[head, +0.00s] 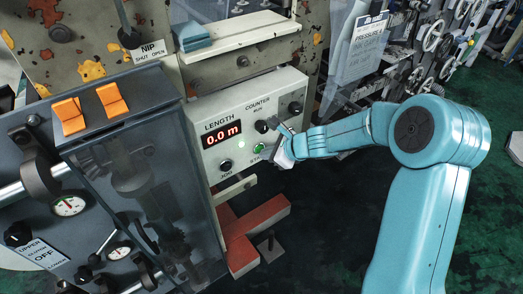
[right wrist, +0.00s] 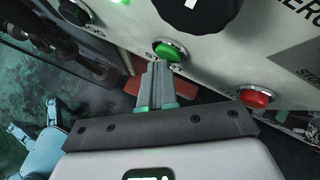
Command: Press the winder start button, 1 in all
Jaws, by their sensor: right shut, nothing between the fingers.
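The winder control panel (head: 240,120) is a pale box with a red display (head: 222,134) reading 0.0 m under the word LENGTH. The green start button (head: 259,148) sits on its lower right part, above partly hidden lettering. The button also shows in the right wrist view (right wrist: 170,50), in a metal ring. My right gripper (head: 284,152) is shut and empty, just to the right of the button in the head view. In the right wrist view its closed fingertips (right wrist: 157,66) are just below the green button; I cannot tell whether they touch it. My left gripper is out of view.
A red button (right wrist: 256,97) is to the right of the green one in the right wrist view. Black knobs (head: 262,127) and the jog button (head: 225,165) are close by. A dark cabinet (head: 130,150) with orange switches stands at left.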

